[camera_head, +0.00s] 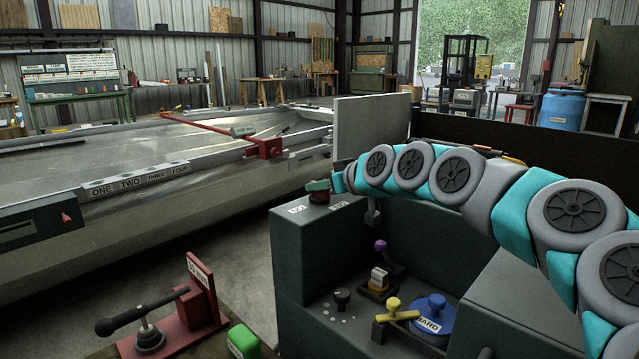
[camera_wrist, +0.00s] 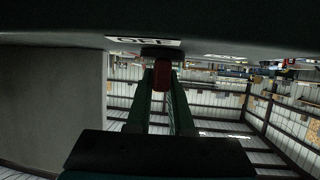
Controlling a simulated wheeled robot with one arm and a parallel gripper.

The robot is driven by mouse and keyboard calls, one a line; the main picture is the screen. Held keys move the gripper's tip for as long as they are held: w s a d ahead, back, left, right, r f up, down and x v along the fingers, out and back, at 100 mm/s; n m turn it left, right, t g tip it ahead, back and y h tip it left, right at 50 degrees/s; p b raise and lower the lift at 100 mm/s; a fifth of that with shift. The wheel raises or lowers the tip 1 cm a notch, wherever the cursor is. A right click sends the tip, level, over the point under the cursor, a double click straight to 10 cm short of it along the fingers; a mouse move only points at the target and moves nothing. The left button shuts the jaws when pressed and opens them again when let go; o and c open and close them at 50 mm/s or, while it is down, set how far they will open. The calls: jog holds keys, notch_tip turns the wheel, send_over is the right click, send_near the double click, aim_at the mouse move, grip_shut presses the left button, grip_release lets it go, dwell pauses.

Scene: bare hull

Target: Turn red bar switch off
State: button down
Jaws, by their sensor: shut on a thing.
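The red bar switch (camera_wrist: 162,75) shows in the wrist view between the two fingertips of my gripper (camera_wrist: 161,90). My gripper is shut on it. A dark round base (camera_wrist: 162,52) sits behind the bar, beside a white label (camera_wrist: 144,40) that seems to read OFF upside down. In the head view my gripper (camera_head: 318,186) is at the top left corner of the dark console (camera_head: 375,235). The switch is small there and mostly hidden by my gripper. Two white labels (camera_head: 298,208) lie on the console top near it; their text is hard to read.
A red lever stand (camera_head: 203,290) and a green box (camera_head: 243,342) are at front left. A large metal hull (camera_head: 150,150) lies behind.

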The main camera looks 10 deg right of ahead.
jog(key=shift+r+n+g+y, duration=0.15)
jog(key=shift+n+g+y, duration=0.25)
jog(key=shift+n+y, duration=0.45)
jog(key=c, duration=0.8)
grip_release()
jog(key=v, duration=0.7)
jog(key=shift+s+d+b, duration=0.15)
jog(key=shift+s+b, duration=0.15)
jog(key=shift+b, duration=0.1)
jog(key=shift+r, duration=0.15)
